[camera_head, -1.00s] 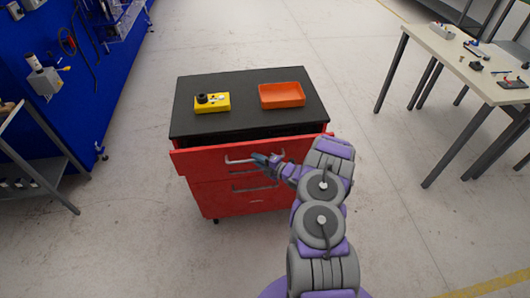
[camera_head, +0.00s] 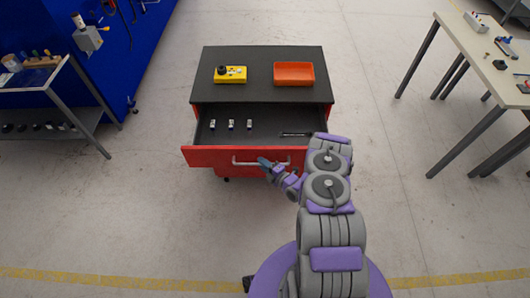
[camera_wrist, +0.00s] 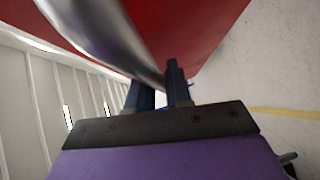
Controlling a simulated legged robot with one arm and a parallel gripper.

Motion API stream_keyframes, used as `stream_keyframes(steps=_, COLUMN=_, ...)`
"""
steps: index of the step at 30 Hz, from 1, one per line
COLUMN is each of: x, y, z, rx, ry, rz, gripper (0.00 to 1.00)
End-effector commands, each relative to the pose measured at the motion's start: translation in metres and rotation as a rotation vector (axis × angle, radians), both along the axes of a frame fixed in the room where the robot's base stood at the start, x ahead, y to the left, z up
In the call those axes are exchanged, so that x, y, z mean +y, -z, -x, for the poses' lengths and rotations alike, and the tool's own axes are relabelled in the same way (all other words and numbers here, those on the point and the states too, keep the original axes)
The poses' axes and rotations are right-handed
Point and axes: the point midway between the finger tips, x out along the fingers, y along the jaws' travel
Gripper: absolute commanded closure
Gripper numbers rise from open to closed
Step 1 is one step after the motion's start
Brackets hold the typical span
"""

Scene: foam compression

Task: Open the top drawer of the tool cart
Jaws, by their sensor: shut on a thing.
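The red tool cart (camera_head: 327,117) has a black top (camera_head: 253,62). Its top drawer (camera_head: 215,157) is pulled well out, and its dark inside shows. My gripper (camera_head: 268,163) is shut on the silver drawer handle (camera_head: 246,164) at the drawer's front. In the wrist view the handle (camera_wrist: 120,40) runs between the two dark fingers (camera_wrist: 160,85), close to the red drawer front (camera_wrist: 190,25).
Several small metal parts (camera_head: 231,124) and a dark bar-shaped item (camera_head: 296,134) lie in the drawer. A yellow device (camera_head: 231,75) and an orange tray (camera_head: 294,74) sit on the cart top. A workbench (camera_head: 480,60) stands right, a shelf (camera_head: 50,85) left. Floor is clear around.

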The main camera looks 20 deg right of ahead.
Motion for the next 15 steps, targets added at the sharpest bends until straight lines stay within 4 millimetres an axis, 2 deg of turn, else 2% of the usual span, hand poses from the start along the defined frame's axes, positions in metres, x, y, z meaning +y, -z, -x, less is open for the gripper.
stream_keyframes(steps=6, x=0.004, y=0.001, z=0.017, rx=0.009, ry=-0.002, rz=0.000, gripper=1.00)
stream_keyframes(steps=15, x=0.005, y=0.003, z=0.021, rx=0.007, ry=-0.001, rz=0.002, gripper=1.00)
